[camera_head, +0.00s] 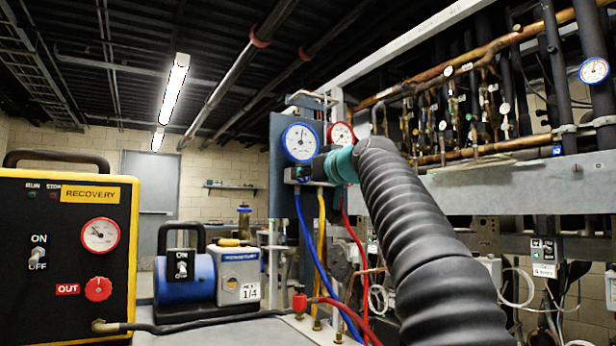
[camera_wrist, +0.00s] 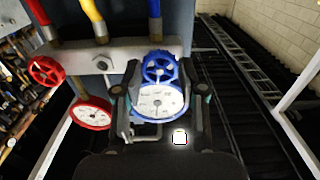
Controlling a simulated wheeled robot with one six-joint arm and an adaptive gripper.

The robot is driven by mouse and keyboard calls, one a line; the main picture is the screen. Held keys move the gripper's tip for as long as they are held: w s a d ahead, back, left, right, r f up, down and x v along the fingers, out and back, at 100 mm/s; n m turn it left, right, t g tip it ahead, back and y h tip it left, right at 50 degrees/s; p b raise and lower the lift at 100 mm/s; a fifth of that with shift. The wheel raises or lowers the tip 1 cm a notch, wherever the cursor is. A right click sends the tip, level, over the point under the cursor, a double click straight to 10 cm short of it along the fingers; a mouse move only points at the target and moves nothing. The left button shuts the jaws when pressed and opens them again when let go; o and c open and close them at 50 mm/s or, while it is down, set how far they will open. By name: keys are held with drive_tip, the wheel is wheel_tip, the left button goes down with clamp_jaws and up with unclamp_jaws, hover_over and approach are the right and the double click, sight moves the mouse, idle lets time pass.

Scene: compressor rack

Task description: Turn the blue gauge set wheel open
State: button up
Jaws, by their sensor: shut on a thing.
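The blue set wheel (camera_wrist: 160,68) shows in the wrist view between my gripper's fingers, beside the blue-rimmed gauge (camera_wrist: 158,100). My gripper (camera_wrist: 160,82) is shut on the wheel, one finger at each side. The red-rimmed gauge (camera_wrist: 92,114) and red wheel (camera_wrist: 45,71) are to the left in the wrist view, apart from my fingers.
Blue (camera_head: 314,250), yellow (camera_head: 322,240) and red (camera_head: 355,245) hoses hang below the manifold. A yellow recovery unit (camera_head: 70,255) and blue vacuum pump (camera_head: 190,280) stand at left. Copper pipework (camera_head: 480,60) and a grey beam (camera_head: 530,185) are at right.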

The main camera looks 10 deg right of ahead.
idle(0.4)
drive_tip(key=o, duration=1.1)
drive_tip(key=shift+o, duration=0.2)
drive_tip(key=v, duration=1.2)
drive_tip(key=shift+s+a, duration=0.1)
